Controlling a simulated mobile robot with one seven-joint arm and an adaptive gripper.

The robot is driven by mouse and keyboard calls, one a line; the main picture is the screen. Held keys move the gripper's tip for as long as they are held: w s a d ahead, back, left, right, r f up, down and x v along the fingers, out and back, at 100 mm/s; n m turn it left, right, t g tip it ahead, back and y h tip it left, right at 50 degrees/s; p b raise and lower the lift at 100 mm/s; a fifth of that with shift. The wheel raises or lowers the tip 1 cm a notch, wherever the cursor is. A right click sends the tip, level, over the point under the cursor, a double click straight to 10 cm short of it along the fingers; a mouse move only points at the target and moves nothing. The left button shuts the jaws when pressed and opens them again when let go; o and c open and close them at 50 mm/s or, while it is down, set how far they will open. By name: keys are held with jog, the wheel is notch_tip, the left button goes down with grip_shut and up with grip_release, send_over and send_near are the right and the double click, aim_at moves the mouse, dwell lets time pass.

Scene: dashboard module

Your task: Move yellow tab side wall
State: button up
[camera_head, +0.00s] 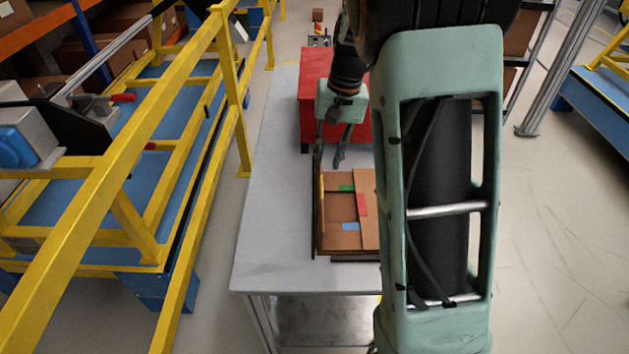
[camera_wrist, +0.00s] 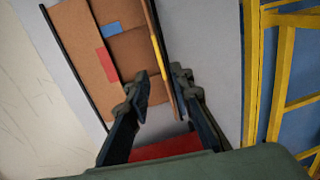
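The yellow tab (camera_head: 322,188) is a thin strip on the upright side wall (camera_head: 319,215) at the left of the brown box in the head view. In the wrist view the yellow tab (camera_wrist: 156,52) shows on the thin brown side wall (camera_wrist: 165,75). My gripper (camera_head: 329,158) is over the far left end of the box. In the wrist view my gripper (camera_wrist: 163,82) is open, with one finger on each side of the wall's line. I cannot tell whether either finger touches the wall.
Brown panels (camera_head: 341,208) carry a green tab (camera_head: 347,188), a red tab (camera_head: 361,204) and a blue tab (camera_head: 350,227). A red box (camera_head: 312,95) stands behind on the grey table (camera_head: 270,200). Yellow railing (camera_head: 226,70) runs at the left. The table's left side is clear.

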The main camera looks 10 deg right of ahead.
aim_at(322, 186)
jog(key=f, duration=0.3)
jog(key=a+f, duration=0.1)
jog(key=f, duration=0.6)
jog(key=shift+w+a+f, duration=0.1)
jog(key=shift+a+f, duration=0.05)
jog(key=shift+f, duration=0.05)
grip_shut()
